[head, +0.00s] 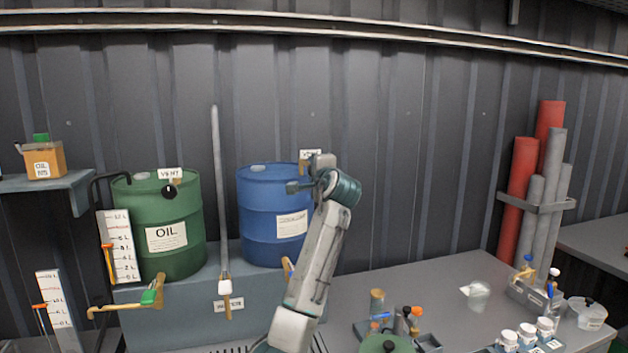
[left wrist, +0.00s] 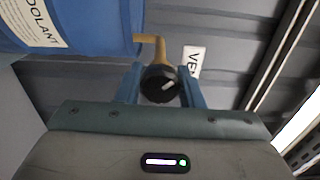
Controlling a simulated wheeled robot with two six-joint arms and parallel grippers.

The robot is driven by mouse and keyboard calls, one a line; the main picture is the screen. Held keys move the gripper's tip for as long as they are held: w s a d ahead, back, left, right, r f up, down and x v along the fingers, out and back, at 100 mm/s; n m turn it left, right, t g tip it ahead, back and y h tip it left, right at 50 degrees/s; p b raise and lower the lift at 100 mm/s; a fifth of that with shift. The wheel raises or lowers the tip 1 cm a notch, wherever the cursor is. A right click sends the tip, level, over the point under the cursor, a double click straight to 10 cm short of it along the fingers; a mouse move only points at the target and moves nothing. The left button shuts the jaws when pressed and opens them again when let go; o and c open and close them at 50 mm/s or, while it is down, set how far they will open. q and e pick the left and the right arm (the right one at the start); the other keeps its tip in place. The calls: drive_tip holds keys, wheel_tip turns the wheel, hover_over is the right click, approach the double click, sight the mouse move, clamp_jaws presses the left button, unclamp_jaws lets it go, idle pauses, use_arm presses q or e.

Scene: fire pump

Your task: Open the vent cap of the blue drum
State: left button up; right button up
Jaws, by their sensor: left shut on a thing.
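The blue drum (head: 264,212) stands on a grey-blue stand, left of centre in the head view; its side (left wrist: 85,22) shows at the upper left in the left wrist view, with a coolant label. A tan vent pipe (left wrist: 153,42) comes off the drum and bears a black round vent cap (left wrist: 160,84) with a white mark. My left gripper (head: 306,173) is at the drum's upper right. In the left wrist view its two blue fingers (left wrist: 160,92) are on either side of the cap, shut on it. In the head view the gripper hides the cap.
A green oil drum (head: 163,235) with its own black vent cap (head: 169,191) stands to the left. A pale upright rod (head: 217,170) stands between the drums. A grey table (head: 420,290) on the right holds small bottles and a tray.

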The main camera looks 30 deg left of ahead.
use_arm(q)
drive_tip(key=n+b, duration=0.1)
drive_tip(key=n, duration=0.1)
drive_tip(key=n+b, duration=0.2)
drive_tip(key=shift+f+n+b, duration=0.3)
drive_tip(key=shift+f+n, duration=0.05)
drive_tip(key=shift+n, duration=0.05)
drive_tip(key=n+b, duration=0.3)
drive_tip(key=n, duration=0.1)
drive_tip(key=shift+b, duration=0.3)
drive_tip(key=n+b, duration=0.2)
drive_tip(key=n, duration=0.1)
drive_tip(key=shift+n, duration=0.4)
drive_tip(key=shift+n+b, duration=0.65)
drive_tip(key=shift+n, duration=0.25)
drive_tip(key=shift+w+n, duration=0.1)
drive_tip(key=shift+n, duration=0.3)
drive_tip(key=shift+b, duration=0.3)
drive_tip(key=shift+d, duration=0.1)
drive_tip(key=o, duration=0.8)
drive_tip(key=shift+o, duration=1)
drive_tip(key=shift+r, duration=0.2)
